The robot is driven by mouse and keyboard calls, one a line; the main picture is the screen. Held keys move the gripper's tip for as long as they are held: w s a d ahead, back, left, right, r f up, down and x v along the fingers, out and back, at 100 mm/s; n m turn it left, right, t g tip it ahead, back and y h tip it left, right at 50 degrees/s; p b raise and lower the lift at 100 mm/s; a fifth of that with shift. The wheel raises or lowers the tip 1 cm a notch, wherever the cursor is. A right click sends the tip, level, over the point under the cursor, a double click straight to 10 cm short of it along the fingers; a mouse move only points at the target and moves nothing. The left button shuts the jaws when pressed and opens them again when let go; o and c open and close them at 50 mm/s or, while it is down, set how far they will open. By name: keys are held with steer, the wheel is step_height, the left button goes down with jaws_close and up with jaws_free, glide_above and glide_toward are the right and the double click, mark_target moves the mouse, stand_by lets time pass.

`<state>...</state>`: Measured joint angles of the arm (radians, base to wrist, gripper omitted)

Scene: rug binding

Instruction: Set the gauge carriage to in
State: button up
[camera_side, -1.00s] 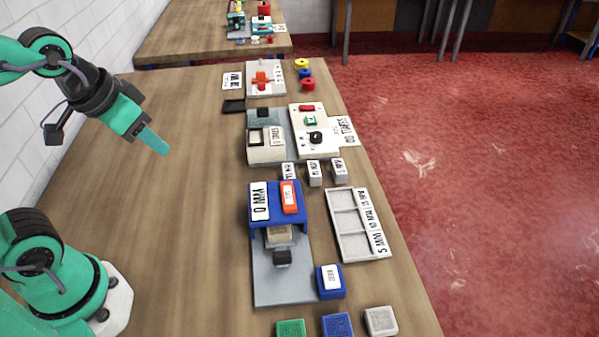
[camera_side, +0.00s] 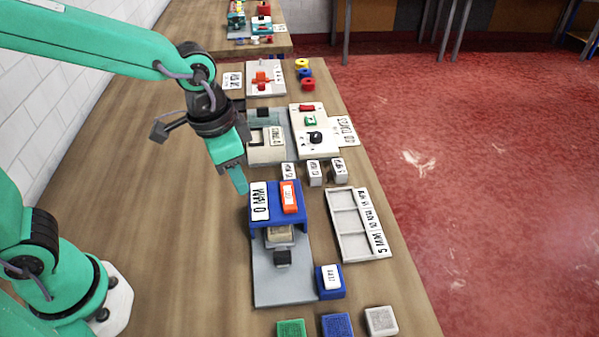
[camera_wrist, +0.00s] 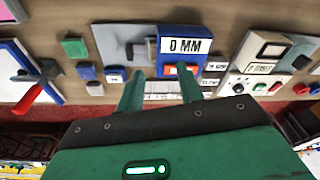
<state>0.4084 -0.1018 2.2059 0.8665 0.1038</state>
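The gauge has a grey base plate (camera_side: 275,290) and a blue bridge (camera_side: 259,228) with a "0 MM" plate (camera_side: 259,201) and a red-orange block (camera_side: 290,198) on top. A beige block (camera_side: 279,236) with a black knob (camera_side: 282,257) sits on the plate at the bridge's near side; it looks like the carriage. The "0 MM" plate also shows in the wrist view (camera_wrist: 185,46). My gripper (camera_side: 239,184) is above the table, at the bridge's far left corner. In the wrist view its two fingers (camera_wrist: 160,88) stand apart with nothing held between them.
A white tray (camera_side: 349,247) and a blue labelled block (camera_side: 330,287) lie right of the gauge. Several small white labelled blocks (camera_side: 314,172) stand behind it. A white panel (camera_side: 309,144) lies farther back. The table left of the gauge is clear.

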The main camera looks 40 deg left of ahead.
mark_target(282, 253)
steer(key=d+f+m, duration=0.1)
steer(key=d+f, duration=0.1)
steer(key=d, duration=0.1)
steer(key=d+f+m+g, duration=0.1)
steer(key=d+f, duration=0.2)
steer(key=d+f+m, duration=0.1)
steer(key=d+f, duration=0.1)
steer(key=d, duration=0.1)
steer(key=shift+w+d+f+g+y, duration=0.15)
steer(key=shift+f+g+y, duration=0.2)
steer(key=shift+g+y, duration=0.05)
steer(key=shift+f, duration=0.1)
steer(key=shift+f, duration=3.8)
jaws_close()
